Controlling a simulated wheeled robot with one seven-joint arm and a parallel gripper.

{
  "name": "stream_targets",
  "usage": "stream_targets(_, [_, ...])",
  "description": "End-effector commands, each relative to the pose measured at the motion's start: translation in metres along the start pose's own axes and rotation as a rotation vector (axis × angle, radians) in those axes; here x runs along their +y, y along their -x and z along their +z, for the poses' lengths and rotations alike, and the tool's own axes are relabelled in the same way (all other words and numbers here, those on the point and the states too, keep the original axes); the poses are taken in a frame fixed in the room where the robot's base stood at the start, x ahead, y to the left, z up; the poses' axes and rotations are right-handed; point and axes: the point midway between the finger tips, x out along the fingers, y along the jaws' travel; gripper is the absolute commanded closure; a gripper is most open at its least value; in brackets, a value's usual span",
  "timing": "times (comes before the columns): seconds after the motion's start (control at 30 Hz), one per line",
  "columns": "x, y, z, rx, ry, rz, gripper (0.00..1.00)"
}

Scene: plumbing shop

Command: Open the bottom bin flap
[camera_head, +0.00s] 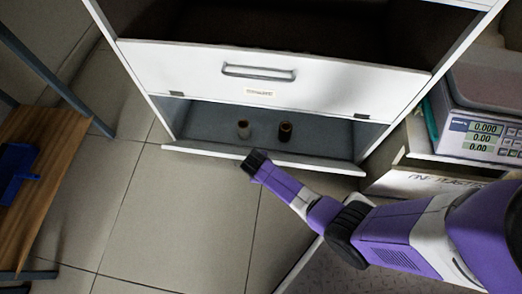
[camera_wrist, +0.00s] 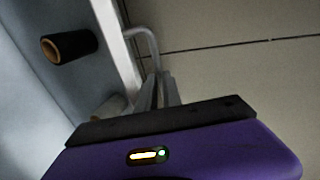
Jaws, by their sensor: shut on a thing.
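The bottom bin flap (camera_head: 315,165) of the white cabinet is swung down. It shows as a narrow white strip along the front of the lowest compartment, and the bin's inside is in plain sight. My gripper (camera_head: 254,160) is at the middle of this flap. In the wrist view my gripper (camera_wrist: 160,85) is shut on the flap's grey bar handle (camera_wrist: 152,45), beside the white flap edge (camera_wrist: 117,45). The handle is hidden behind my gripper in the head view.
A scale (camera_head: 480,120) stands at right, a wooden bench (camera_head: 45,165) at left. Tiled floor in front is clear.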

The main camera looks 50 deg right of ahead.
Motion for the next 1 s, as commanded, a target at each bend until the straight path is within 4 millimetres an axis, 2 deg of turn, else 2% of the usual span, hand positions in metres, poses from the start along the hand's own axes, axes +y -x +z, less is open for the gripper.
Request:
stream_targets(0.57, [-0.0097, -0.0047, -0.0004, 0.002, 0.002, -0.006, 1.0])
stream_targets(0.6, [-0.0099, -0.0048, -0.0004, 0.002, 0.003, -0.006, 0.89])
stream_targets(0.7, [-0.01, -0.0051, -0.0004, 0.002, 0.003, -0.007, 0.7])
stream_targets(1.0, [-0.0077, -0.0061, -0.0004, 0.004, 0.003, -0.003, 0.68])
